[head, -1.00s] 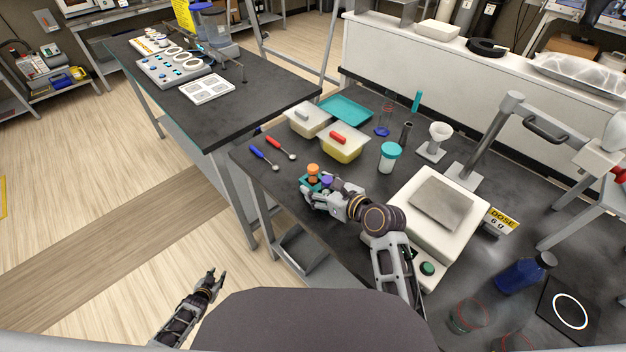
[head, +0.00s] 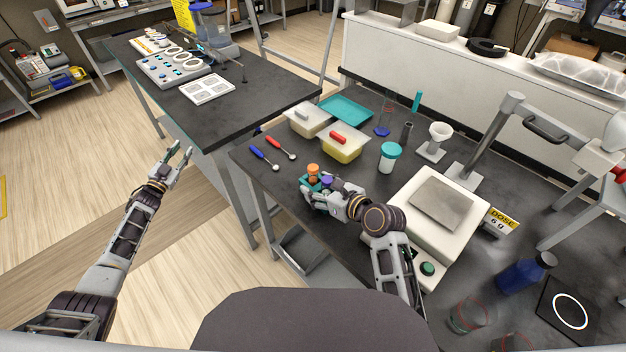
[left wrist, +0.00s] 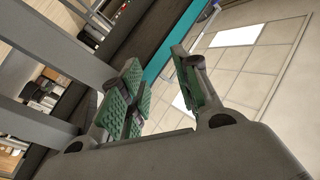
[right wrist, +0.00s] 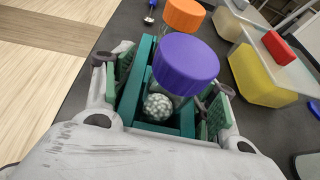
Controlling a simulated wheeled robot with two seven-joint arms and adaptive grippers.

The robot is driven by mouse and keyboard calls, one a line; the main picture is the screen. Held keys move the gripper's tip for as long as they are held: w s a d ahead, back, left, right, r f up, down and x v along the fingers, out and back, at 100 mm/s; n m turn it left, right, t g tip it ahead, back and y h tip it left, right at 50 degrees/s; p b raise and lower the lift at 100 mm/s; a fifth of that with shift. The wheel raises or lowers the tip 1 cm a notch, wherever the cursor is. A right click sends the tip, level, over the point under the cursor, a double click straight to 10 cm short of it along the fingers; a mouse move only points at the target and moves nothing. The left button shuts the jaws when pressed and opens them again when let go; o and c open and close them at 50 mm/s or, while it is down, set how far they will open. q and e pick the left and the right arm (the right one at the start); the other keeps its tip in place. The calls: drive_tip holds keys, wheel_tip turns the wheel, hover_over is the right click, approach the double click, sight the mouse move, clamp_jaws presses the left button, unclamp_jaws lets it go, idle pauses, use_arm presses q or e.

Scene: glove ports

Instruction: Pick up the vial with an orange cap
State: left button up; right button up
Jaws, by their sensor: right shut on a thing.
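The vial with the orange cap (head: 313,170) stands near the front edge of the dark bench; its cap (right wrist: 184,14) shows at the top of the right wrist view, and its body is mostly hidden. A purple-capped vial (right wrist: 185,65) is nearer my right gripper, in a teal rack (right wrist: 128,92). My right gripper (right wrist: 163,103) has its fingers on both sides of the rack and is shut on it. The rack is partly hidden in the head view. My left gripper (head: 181,152) is open and empty, over the floor left of the bench; its spread fingers show in the left wrist view (left wrist: 160,92).
Blue and red spoons (head: 263,157) lie left of the rack. Tubs with yellow (head: 343,150) and pale contents, a teal-lidded jar (head: 389,158) and a scale (head: 415,240) stand beyond and to the right. A second dark table (head: 235,105) stands behind the left gripper.

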use_arm(q)
wheel_tip(320, 180, up, 9)
drive_tip(key=w+d+m+h, duration=0.2)
drive_tip(key=d+h, duration=0.1)
drive_tip(key=s+d+r+m+g+h, duration=0.2)
drive_tip(key=d+r+m+h, duration=0.2)
drive_tip(key=d+h, duration=0.45)
drive_tip(key=s+d+m+g, duration=0.1)
drive_tip(key=s+d+g, duration=0.4)
drive_tip(key=d, duration=0.3)
drive_tip(key=s+d+f+m+g+h, duration=0.1)
drive_tip(key=s+d+g, duration=0.5)
drive_tip(key=s+d, duration=0.1)
drive_tip(key=s+d+m+g+h, duration=0.1)
drive_tip(key=s+d+g, duration=0.4)
drive_tip(key=d, duration=0.4)
drive_tip(key=shift+s+d+f+m+g, duration=0.15)
drive_tip(key=shift+s+d+f+g, duration=0.05)
drive_tip(key=shift+s, duration=0.15)
drive_tip(key=shift+s+d+f+m+g, duration=0.15)
drive_tip(key=shift+s+f+g, duration=0.05)
drive_tip(key=shift+s, duration=0.15)
drive_tip(key=shift+d, duration=3.4)
